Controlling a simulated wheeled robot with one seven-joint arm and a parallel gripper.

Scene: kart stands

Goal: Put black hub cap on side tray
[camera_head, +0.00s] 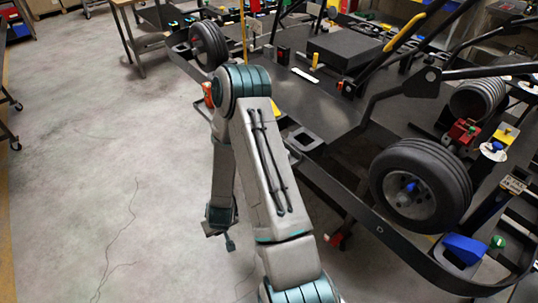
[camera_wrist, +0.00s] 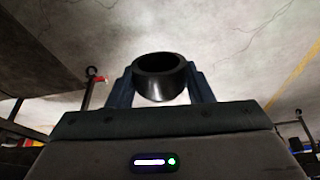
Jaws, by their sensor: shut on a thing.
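The black hub cap (camera_wrist: 160,82) is a round, hollow cup-like piece in the wrist view. It sits between the two fingers of my gripper (camera_wrist: 160,88), which is shut on it. In the head view my arm reaches down beside the kart, and my gripper (camera_head: 218,228) hangs low over the bare floor left of the kart; the cap cannot be made out there. I cannot tell which surface is the side tray.
The kart frame (camera_head: 330,125) fills the right side, with a near wheel (camera_head: 420,185) and a far wheel (camera_head: 208,45). A blue block (camera_head: 464,248) lies at the lower right. A wooden-edged table (camera_head: 132,30) stands at the back left. The concrete floor (camera_head: 95,170) is clear.

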